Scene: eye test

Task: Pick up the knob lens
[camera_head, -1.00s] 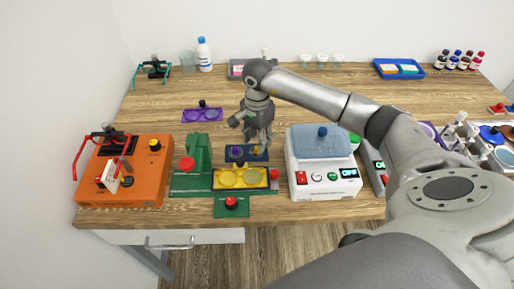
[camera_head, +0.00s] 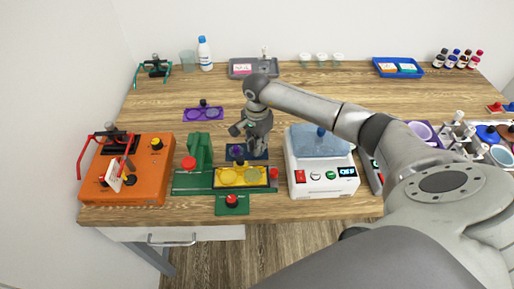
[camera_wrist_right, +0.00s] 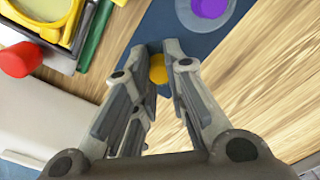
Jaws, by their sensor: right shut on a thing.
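A dark blue holder (camera_head: 247,153) lies on the table behind the yellow double-ring frame (camera_head: 240,177). A purple knob piece (camera_head: 237,151) sits at its left; it also shows in the right wrist view (camera_wrist_right: 209,8). My right gripper (camera_head: 259,152) is down at the holder's right side. In the right wrist view, my right gripper (camera_wrist_right: 160,62) has its fingertips around a yellow knob (camera_wrist_right: 158,69), shut on it. The fingers hide this knob in the head view. I cannot tell whether it is clear of the holder. My left gripper is not in view.
An orange box (camera_head: 127,172) stands at the left and a green press (camera_head: 200,160) left of the yellow frame. A white device with a blue top (camera_head: 320,165) is close on the right. A grey tray (camera_head: 240,70) lies at the back.

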